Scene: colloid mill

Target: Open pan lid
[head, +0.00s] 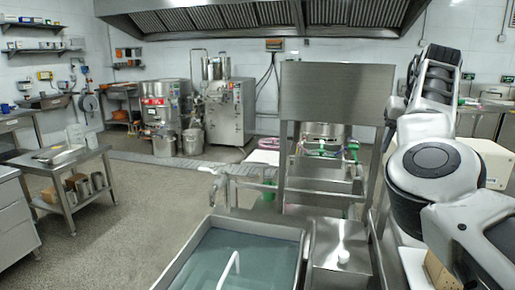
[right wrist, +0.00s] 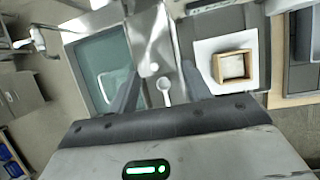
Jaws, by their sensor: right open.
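A metal box with a flat steel top (head: 335,235) stands at the bottom middle of the head view, with a small white knob (head: 343,256) on it. The steel top also shows in the right wrist view (right wrist: 150,28). To its left is a steel-rimmed basin with a teal surface (head: 225,252) and a white bar handle (head: 230,268). I cannot tell which of these is the pan lid. In the right wrist view my right gripper (right wrist: 161,68) is open, and a white round-ended piece (right wrist: 165,86) shows between its fingers, apparently below them. My left gripper is out of view.
A tall steel panel (head: 336,92) stands behind the box. An open wooden box (right wrist: 233,67) on a white sheet lies right of the fingers in the wrist view. A low steel table (head: 62,160) is at the left. The floor (head: 140,215) between is clear.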

